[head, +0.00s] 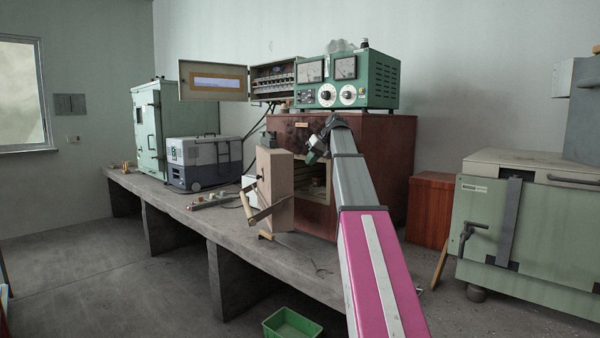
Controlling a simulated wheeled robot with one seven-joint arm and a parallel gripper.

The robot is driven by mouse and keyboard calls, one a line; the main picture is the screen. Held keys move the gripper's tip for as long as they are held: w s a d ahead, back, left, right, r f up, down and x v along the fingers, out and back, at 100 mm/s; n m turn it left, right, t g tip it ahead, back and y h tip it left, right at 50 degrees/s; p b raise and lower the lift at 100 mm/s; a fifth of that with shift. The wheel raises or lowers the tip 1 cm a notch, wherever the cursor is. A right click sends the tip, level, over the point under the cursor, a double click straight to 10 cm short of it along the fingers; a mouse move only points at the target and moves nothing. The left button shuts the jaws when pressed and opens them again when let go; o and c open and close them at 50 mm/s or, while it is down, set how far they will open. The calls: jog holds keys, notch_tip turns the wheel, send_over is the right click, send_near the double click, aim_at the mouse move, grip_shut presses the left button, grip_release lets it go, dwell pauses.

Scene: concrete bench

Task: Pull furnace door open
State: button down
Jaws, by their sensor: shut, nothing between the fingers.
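The furnace (385,160) is a reddish-brown box on the concrete bench, near the middle of the head view. Its thick, pale door (275,185) stands swung out to the left of the opening, with a bar handle (265,212) low on its outer face. Part of the furnace opening (318,178) shows between the door and my arm. My gripper (311,158) is shut and empty, in front of the upper part of the opening and right of the door. It looks apart from the handle. My arm hides the right part of the furnace front.
A green meter box (375,85) stands on the furnace. A grey portable cooler (205,162) and a green cabinet (150,130) stand farther left on the bench (190,210). A green furnace-like box (530,235) stands at the right. A green crate (292,325) lies below the front edge.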

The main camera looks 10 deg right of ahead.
jog(key=x, duration=0.9)
jog(key=shift+a+f, duration=0.2)
jog(key=shift+f, duration=0.05)
jog(key=shift+w, duration=0.1)
